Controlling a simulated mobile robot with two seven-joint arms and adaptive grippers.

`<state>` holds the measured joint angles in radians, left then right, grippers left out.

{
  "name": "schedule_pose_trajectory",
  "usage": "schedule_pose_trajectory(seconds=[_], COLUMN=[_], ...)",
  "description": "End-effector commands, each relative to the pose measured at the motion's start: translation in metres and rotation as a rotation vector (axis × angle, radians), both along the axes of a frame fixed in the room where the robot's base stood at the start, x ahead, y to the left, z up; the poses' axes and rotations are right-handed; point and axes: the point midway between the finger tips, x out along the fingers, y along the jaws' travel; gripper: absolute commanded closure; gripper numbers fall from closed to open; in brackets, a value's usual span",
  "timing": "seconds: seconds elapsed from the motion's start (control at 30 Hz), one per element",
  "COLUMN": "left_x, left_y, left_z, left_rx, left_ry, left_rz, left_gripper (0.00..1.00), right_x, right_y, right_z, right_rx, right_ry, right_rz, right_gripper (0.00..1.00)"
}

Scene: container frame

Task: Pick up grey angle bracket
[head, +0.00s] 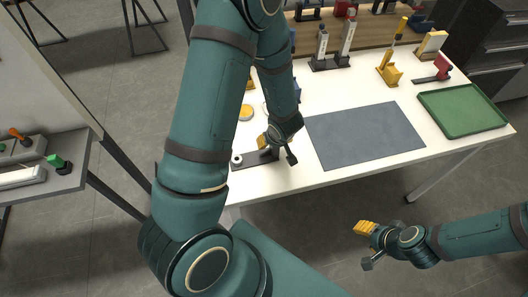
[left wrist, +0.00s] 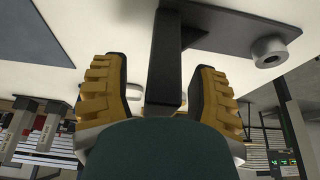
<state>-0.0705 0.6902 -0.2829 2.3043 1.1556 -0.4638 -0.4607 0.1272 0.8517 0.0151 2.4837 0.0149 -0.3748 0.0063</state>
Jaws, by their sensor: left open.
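The dark grey angle bracket (head: 247,161) lies at the near left edge of the white table, with a light ring-shaped boss (head: 237,160) at its left end. In the left wrist view its upright leg (left wrist: 165,62) stands between the yellow-padded fingers of my left gripper (left wrist: 160,95), with its flat plate (left wrist: 232,22) and ring beyond. My left gripper (head: 277,145) is open around the leg, with a gap on the left side in the wrist view. My arm hides part of the bracket in the head view. My right gripper (head: 368,246) is open and empty, away from the table.
A grey mat (head: 365,135) and a green tray (head: 462,111) lie to the right on the table (head: 310,178). Yellow, red and grey parts stand along the back, including a yellow clamp-like part (head: 390,74). A side bench (head: 62,181) stands at the left.

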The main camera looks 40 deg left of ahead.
Motion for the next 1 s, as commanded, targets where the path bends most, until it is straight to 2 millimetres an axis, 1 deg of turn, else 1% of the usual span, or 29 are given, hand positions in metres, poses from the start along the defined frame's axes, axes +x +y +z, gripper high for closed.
schedule_pose_trajectory(seconds=[0.07,0.1,0.17,0.2,0.23,0.27,0.67,0.77,0.87,1.0], left_x=[0.000,0.000,0.000,0.000,0.000,0.000,0.000,0.000,0.000,0.000], left_y=[0.000,0.000,0.000,0.000,0.000,0.000,0.000,0.000,0.000,0.000], left_z=[0.001,0.001,0.001,0.001,0.001,0.001,0.001,0.004,0.015,0.042], left_rx=[0.000,0.000,0.000,0.000,0.000,0.000,0.001,0.001,0.002,0.002], left_ry=[0.000,0.000,0.000,0.000,0.000,0.000,0.001,0.001,-0.001,-0.003], left_rz=[0.000,0.000,0.000,0.000,0.000,0.000,0.000,-0.001,-0.001,0.000], left_gripper=[0.40,0.49,0.70,0.84,0.94,1.00,1.00,1.00,1.00,1.00], right_x=[0.000,0.000,0.000,0.000,0.000,0.000,0.000,0.000,0.001,0.003], right_y=[0.000,0.000,0.000,0.000,0.000,0.000,0.000,0.000,0.000,-0.001], right_z=[0.001,0.001,0.001,0.001,0.001,0.001,0.001,0.003,0.010,0.028], right_rx=[0.000,0.000,0.000,0.000,0.000,0.000,0.000,0.001,0.001,0.002], right_ry=[0.000,0.000,0.000,0.000,0.000,0.000,0.000,-0.001,-0.003,-0.007], right_rz=[0.000,0.000,0.000,0.001,0.001,0.001,0.000,0.000,-0.002,-0.004], right_gripper=[0.53,0.53,0.53,0.53,0.53,0.53,0.53,0.53,0.53,0.53])
